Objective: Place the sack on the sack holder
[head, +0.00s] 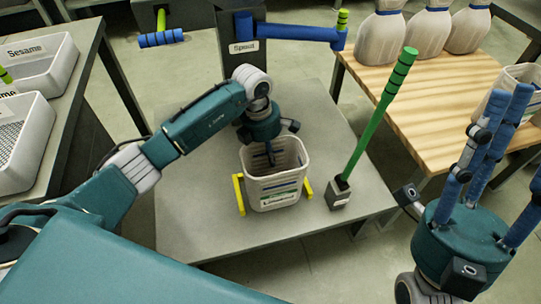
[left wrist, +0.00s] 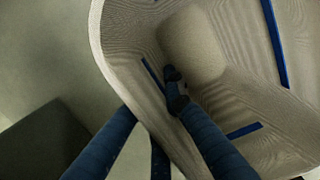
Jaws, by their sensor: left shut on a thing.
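An open pale sack (head: 272,178) with a woven look and blue strips stands upright on a low grey platform, between the yellow brackets of the sack holder (head: 239,194). My left gripper (head: 268,150) is at its back rim, shut on the wall. In the left wrist view, one blue finger reaches inside the sack (left wrist: 225,85) and the others are outside the rim. Whether the sack's bottom touches the platform is hard to tell. My right gripper (head: 508,115) is at the right edge, fingers up, open and empty.
A green rod (head: 378,115) stands in a small grey block right of the sack. A blue spout arm (head: 290,32) is behind. A wooden table (head: 415,90) at right holds closed sacks (head: 425,30) and another open one. White bins (head: 28,140) are at left.

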